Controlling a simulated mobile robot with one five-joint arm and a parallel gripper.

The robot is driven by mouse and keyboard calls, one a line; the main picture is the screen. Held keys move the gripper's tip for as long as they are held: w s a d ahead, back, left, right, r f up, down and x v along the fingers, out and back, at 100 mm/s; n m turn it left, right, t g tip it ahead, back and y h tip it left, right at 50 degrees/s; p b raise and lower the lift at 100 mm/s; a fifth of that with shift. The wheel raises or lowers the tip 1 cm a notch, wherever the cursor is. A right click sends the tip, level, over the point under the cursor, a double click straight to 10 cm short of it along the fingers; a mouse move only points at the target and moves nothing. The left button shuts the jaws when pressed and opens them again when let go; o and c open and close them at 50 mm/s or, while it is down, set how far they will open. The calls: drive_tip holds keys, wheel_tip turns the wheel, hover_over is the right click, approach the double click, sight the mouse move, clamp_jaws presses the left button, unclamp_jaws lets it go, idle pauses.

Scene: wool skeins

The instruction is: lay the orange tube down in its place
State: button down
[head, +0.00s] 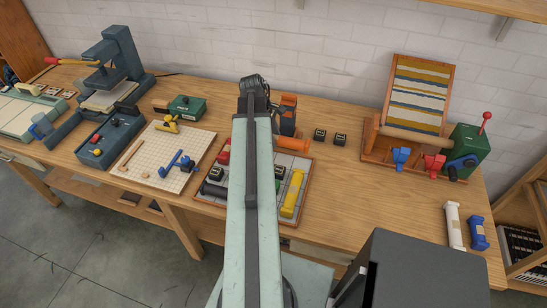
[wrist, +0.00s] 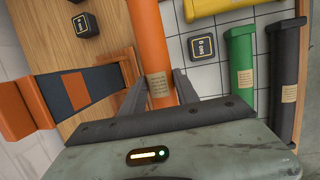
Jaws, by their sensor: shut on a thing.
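My gripper (wrist: 158,86) is shut on the orange tube (wrist: 153,38), which has a small printed label and lies between the two fingers in the wrist view. In the head view, the tube (head: 293,144) shows crosswise at the back edge of the wood-rimmed tray (head: 309,172). I cannot tell whether it touches the tray. A green tube (wrist: 241,66), a black tube (wrist: 287,75) and a yellow tube (wrist: 210,7) lie in the white-tiled tray. The arm hides my gripper and part of the tray in the head view.
An orange and dark stand (wrist: 72,92) is close to my gripper on the left. Two small black labelled blocks (head: 320,135) (head: 340,140) sit behind the tray. A loom (head: 415,95) stands at the back right.

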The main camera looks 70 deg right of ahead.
wheel_tip(320, 180, down, 9)
drive_tip(key=b, duration=0.7)
drive_tip(key=shift+r, duration=0.25)
drive_tip(key=shift+f, duration=0.25)
drive_tip(key=c, duration=0.9)
unclamp_jaws()
drive_tip(key=shift+r, duration=0.15)
drive_tip(key=p+v, duration=1.1)
drive_tip(key=v, duration=0.1)
drive_tip(key=shift+a+r+p, duration=0.1)
drive_tip(key=shift+r+p, duration=0.15)
drive_tip(key=shift+p, duration=0.15)
drive_tip(key=shift+f, duration=0.15)
